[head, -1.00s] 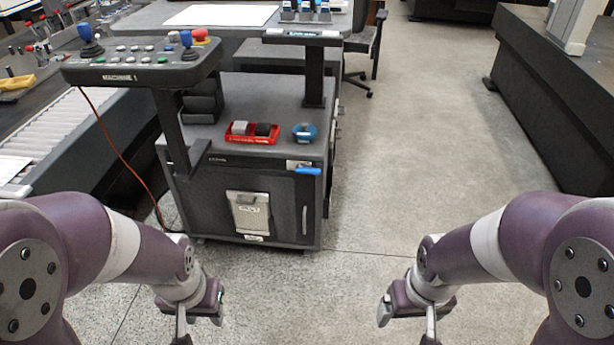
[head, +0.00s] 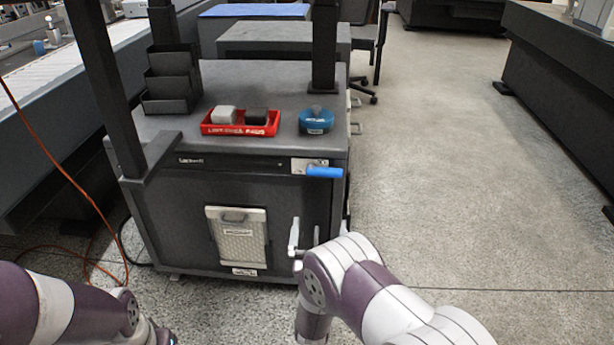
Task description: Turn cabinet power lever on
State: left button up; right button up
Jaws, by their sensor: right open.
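The power lever (head: 325,172) is a blue handle lying roughly horizontal at the upper right of the dark cabinet's front (head: 185,215), beside a small light plate (head: 303,165). My right gripper (head: 305,236) is open and empty in front of the cabinet's lower right, below the lever and apart from it. My right forearm hides part of the cabinet's lower right corner. My left arm is low at the left; its gripper end is mostly cut off at the bottom edge, so its jaws cannot be read.
On the cabinet top stand a red tray (head: 240,130) with two blocks, a blue round item (head: 316,121) and black stepped bins (head: 171,80). A pale clipboard-like panel (head: 237,238) is on the front. Dark posts rise above. An orange cable (head: 60,160) hangs left. Floor at right is clear.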

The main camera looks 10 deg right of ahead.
aim_at(324, 176)
jog(key=b+x, duration=0.1)
jog(key=x, duration=0.3)
jog(key=b+x, duration=0.2)
jog(key=x, duration=0.2)
jog(key=r+b+x, duration=0.1)
jog(key=b+x, duration=0.1)
jog(key=x, duration=0.2)
jog(key=shift+w+d+r, duration=0.1)
jog(key=shift+d, duration=0.05)
jog(key=c, duration=1.2)
